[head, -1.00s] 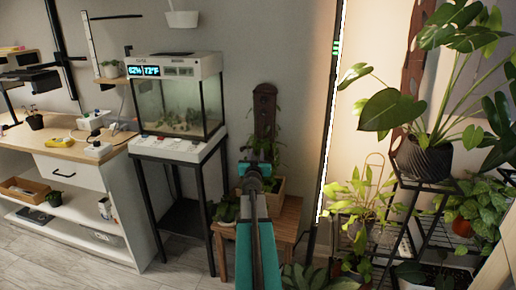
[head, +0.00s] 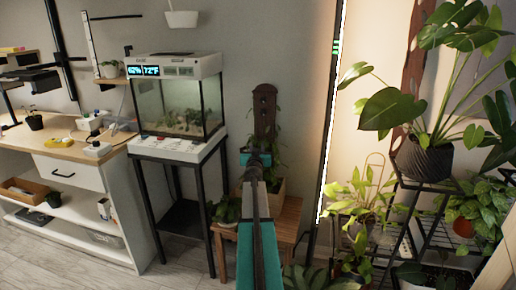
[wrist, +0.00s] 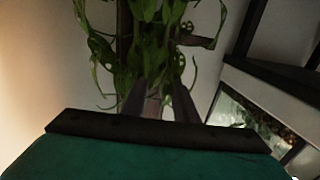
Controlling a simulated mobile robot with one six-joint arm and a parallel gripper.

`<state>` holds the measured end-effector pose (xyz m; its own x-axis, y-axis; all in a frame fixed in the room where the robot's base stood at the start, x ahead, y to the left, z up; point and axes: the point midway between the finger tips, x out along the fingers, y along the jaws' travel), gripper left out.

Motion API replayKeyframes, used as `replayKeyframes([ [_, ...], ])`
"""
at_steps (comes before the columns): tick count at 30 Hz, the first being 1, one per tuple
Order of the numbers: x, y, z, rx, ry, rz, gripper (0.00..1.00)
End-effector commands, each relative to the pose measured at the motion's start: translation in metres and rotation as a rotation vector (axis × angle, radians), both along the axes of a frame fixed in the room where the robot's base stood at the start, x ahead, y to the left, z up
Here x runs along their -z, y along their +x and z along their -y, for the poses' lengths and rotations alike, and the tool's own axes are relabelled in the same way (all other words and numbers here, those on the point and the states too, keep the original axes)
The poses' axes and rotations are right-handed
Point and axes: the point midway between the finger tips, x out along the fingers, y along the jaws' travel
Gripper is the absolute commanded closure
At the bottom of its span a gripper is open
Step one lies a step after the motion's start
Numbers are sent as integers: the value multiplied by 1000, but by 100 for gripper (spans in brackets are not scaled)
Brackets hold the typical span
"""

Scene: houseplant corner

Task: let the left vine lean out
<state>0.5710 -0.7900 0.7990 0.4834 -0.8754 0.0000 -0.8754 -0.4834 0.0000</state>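A dark brown plank with holes (head: 264,105) stands upright behind a small wooden stool's planter. Green vine leaves (head: 277,140) show beside the plank's lower part; my arm covers much of them. In the wrist view, vine leaves with holes (wrist: 150,60) hang across the top middle, close in front of my gripper. My gripper (wrist: 158,92) has its two dark fingers apart, with the tips at the leaves and a pale brownish surface seen between them. I cannot tell whether a stem lies between the fingers. In the head view the fingers are hidden behind my wrist.
The wooden planter (head: 279,188) sits on the stool (head: 291,215), with a small potted plant (head: 228,210) at its left. A lit glass tank (head: 180,105) on a black stand is left. A bright strip light (head: 333,110) and a plant rack (head: 460,185) are right.

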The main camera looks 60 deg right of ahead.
Motion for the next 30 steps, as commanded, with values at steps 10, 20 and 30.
replayKeyframes([
  [10, 0, 0, 1, 0, 0, 0, 75],
  [20, 0, 0, 1, 0, 0, 0, 100],
  [30, 0, 0, 1, 1, 0, 0, 100],
])
